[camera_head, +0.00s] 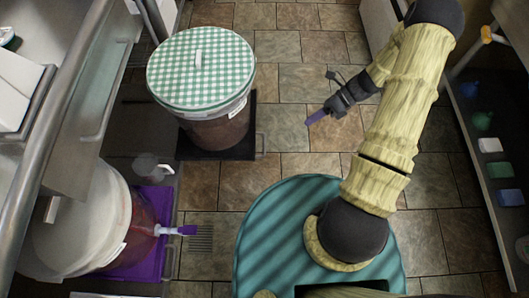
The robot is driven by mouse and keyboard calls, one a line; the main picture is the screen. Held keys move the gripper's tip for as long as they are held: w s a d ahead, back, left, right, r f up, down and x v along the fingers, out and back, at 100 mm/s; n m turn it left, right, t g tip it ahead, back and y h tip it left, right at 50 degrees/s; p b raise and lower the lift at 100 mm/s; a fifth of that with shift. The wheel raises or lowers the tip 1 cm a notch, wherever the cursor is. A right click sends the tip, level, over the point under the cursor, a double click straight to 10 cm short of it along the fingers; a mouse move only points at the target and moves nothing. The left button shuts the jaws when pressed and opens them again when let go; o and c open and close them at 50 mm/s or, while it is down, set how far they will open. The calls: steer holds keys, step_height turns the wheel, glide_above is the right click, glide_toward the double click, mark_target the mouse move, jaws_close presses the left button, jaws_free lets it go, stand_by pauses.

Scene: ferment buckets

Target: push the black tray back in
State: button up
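The black tray (247,138) lies low at the left of the aisle and juts out over the tiled floor. A bucket with a green-and-white checkered lid (201,67) stands on it and hides most of its surface. A small handle (263,146) shows at the tray's right edge. My gripper (311,119) has purple fingertips and points left and down over the tiles. It is to the right of the tray, with a visible gap between them. The fingers look like one purple shape from here, so I cannot see whether they are apart. Nothing held shows.
A second bucket (75,232) with a spigot stands on a purple tray (158,204) at the lower left, with a clear jug (150,166) beside it. A metal counter (78,120) runs along the left. Shelves with small coloured items (490,145) stand at the right. The tiled aisle (285,80) is clear.

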mark_target(264, 144)
step_height(264, 144, down, 22)
steer(key=w+d+m+t+y+b, duration=0.1)
steer(key=m+t+y+b, duration=0.3)
steer(key=m+b, duration=0.6)
steer(key=shift+w+d+r+y+b, duration=0.25)
steer(key=shift+w+y+b, duration=0.45)
steer(key=shift+b, duration=0.2)
steer(key=shift+a, duration=0.1)
steer(key=b+x, duration=0.7)
steer(key=x, duration=1)
steer(key=shift+a, duration=0.2)
jaws_close()
